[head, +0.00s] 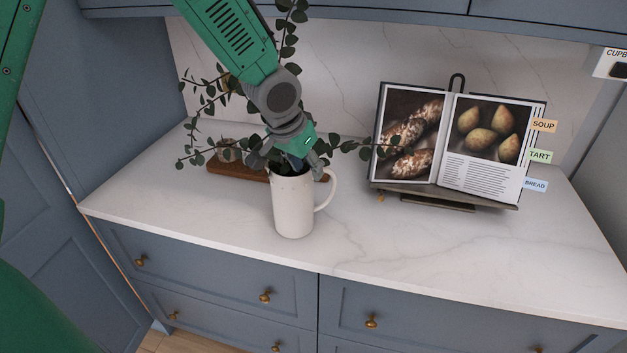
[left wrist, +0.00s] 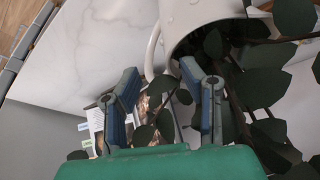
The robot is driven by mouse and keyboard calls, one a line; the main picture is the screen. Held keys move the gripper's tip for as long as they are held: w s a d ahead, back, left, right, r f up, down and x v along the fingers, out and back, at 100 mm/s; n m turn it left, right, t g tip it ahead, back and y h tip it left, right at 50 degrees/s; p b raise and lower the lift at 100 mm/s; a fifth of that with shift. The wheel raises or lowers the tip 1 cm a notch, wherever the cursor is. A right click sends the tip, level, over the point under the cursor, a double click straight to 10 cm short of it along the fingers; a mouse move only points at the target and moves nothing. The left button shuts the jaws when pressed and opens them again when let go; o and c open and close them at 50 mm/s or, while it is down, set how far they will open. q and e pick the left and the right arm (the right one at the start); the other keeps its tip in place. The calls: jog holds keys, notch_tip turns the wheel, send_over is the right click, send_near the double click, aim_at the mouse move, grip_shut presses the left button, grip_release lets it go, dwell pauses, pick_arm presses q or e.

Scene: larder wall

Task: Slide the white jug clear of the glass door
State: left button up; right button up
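The white jug (head: 293,210) stands upright on the pale marble counter, with its handle to the right and leafy green stems in it. My left gripper (head: 293,163) is directly over its mouth, among the leaves, which partly hide the fingers. In the left wrist view the two fingers (left wrist: 163,90) are apart, with leaves around them. The jug's rim and handle (left wrist: 152,52) are just beyond the fingertips there; I cannot tell whether they touch. I cannot make out a glass door in either view. My right gripper is not in view.
An open cookbook (head: 455,145) with coloured tabs leans on a stand to the right. A wooden board (head: 237,171) with small items lies behind the jug at left. The counter (head: 400,250) is bare in front of the book. Blue drawers with brass knobs are below.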

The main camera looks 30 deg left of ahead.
pick_arm(q)
jog(key=shift+v, duration=2.2)
jog(key=shift+s, duration=0.1)
